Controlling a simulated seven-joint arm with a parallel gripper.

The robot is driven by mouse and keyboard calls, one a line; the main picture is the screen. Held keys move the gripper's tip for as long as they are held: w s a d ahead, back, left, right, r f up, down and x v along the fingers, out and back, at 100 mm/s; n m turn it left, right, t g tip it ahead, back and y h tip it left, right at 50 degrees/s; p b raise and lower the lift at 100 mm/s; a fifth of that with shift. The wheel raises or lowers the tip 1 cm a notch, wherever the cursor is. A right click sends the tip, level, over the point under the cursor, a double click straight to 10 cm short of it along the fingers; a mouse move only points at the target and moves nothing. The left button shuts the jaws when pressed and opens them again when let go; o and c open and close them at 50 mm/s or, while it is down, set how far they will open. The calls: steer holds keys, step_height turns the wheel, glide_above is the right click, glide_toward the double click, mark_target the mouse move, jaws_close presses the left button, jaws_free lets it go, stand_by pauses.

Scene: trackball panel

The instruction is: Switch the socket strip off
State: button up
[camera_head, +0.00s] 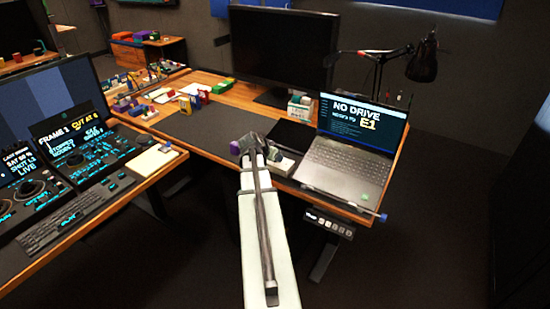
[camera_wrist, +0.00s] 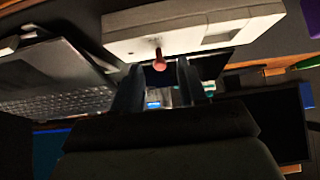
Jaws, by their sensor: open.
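A white strip-like unit, which looks like the socket strip (camera_wrist: 205,28), crosses the top of the wrist view. A red-tipped lever (camera_wrist: 158,63) sticks out from its edge. My gripper (camera_wrist: 160,85) is open, with one dark finger on each side of the lever's line; the lever's tip shows between them. I cannot tell whether the fingers touch it. In the head view my gripper (camera_head: 252,146) is over the desk, left of the laptop, and a small part of a white unit (camera_head: 284,165) shows beside it. My arm hides the rest.
The laptop (camera_head: 345,165) stands open close on the right; it also shows in the wrist view (camera_wrist: 55,85). A black tablet-like slab (camera_head: 291,135), a large monitor (camera_head: 290,50) and a lamp (camera_head: 422,60) stand behind. Several small coloured boxes (camera_head: 195,97) lie left. The dark mat (camera_head: 205,125) has free room.

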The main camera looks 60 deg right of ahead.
steer(key=v, duration=1.2)
stand_by(0.3)
steer(key=a+f+n+y, duration=0.9)
steer(key=a+f+n, duration=0.3)
steer(key=a+f, duration=1.75)
steer(key=s+a+f+n+g, duration=0.3)
steer(key=s+a+f, duration=0.6)
steer(key=a, duration=0.3)
steer(key=s+a+f+n+g, duration=0.3)
steer(key=s+a+f, duration=0.7)
steer(key=s+a, duration=0.1)
steer(key=shift+a+f+g, duration=0.2)
steer(key=shift+a+g, duration=0.2)
steer(key=shift+a, duration=0.2)
